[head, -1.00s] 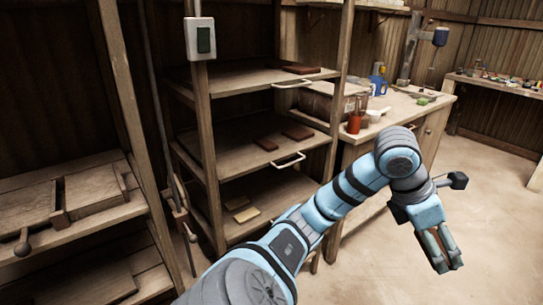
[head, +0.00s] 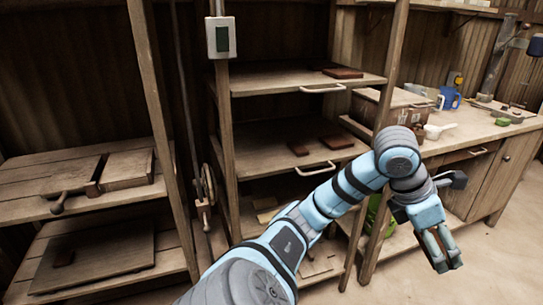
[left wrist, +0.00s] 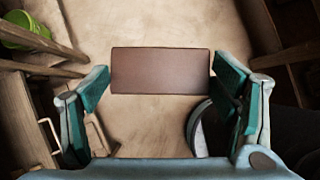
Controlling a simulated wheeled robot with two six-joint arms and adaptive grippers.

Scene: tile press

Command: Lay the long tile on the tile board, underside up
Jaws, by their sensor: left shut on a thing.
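My left gripper (head: 440,248) hangs over the open floor right of the shelf rack, apart from every shelf. In the left wrist view its fingers (left wrist: 160,95) are shut on a plain, reddish-brown rectangular tile (left wrist: 160,70), held crosswise with a broad face toward the camera. I cannot tell which face is the underside. The tile does not show clearly in the head view. My right gripper is not in view.
The rack's pull-out shelves (head: 265,82) carry other brown tiles (head: 342,73). A wooden device with a handle (head: 70,190) sits on the upper left shelf. Posts (head: 165,130) stand between. A workbench (head: 470,130) with a blue jug (head: 450,98) is at right.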

